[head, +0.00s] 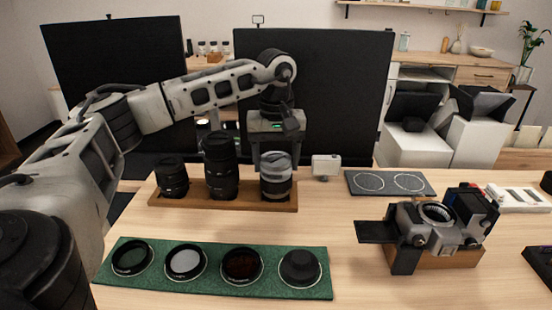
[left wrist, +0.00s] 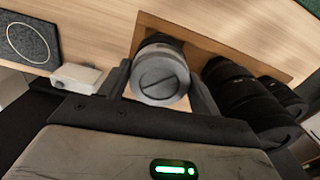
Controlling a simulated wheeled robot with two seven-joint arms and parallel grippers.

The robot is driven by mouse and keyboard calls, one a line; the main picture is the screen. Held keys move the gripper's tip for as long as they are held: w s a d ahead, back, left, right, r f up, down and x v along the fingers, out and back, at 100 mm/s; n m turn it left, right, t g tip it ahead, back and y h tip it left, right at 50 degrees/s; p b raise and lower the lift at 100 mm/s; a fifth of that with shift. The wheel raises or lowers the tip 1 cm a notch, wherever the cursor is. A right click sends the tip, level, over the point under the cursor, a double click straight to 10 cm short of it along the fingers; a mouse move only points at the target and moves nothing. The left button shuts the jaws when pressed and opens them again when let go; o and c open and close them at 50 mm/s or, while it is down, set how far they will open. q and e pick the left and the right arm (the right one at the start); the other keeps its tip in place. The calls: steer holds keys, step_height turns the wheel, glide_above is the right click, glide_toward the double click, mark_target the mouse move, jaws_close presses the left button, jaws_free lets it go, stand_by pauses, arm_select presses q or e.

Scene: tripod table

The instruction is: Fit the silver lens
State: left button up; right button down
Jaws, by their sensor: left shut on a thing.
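The silver lens (head: 276,180) stands upright at the right end of the wooden lens rack (head: 225,201), beside two black lenses. My left gripper (head: 277,152) reaches down from above and is shut on the silver lens. In the left wrist view the capped end of the lens (left wrist: 160,82) sits between the two fingers (left wrist: 162,98). Whether the lens base has left the rack is hard to tell. The camera body (head: 432,222) rests on a wooden block at the right, its round mount opening facing up. My right gripper is not in view.
A green mat (head: 215,288) with several round filters and caps lies in front. A grey pad with two circles (head: 390,182) and a small white box (head: 326,166) lie behind. Dark panels stand at the back. The table between rack and camera is clear.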

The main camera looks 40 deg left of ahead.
arm_select(q)
steer(key=shift+s+m+p, duration=0.1)
steer(key=shift+m+p, duration=0.25)
steer(key=shift+m, duration=0.45)
steer(key=shift+f+m, duration=0.15)
steer(key=shift+m, duration=0.25)
steer(key=shift+m+p, duration=0.35)
steer(key=shift+m, duration=0.85)
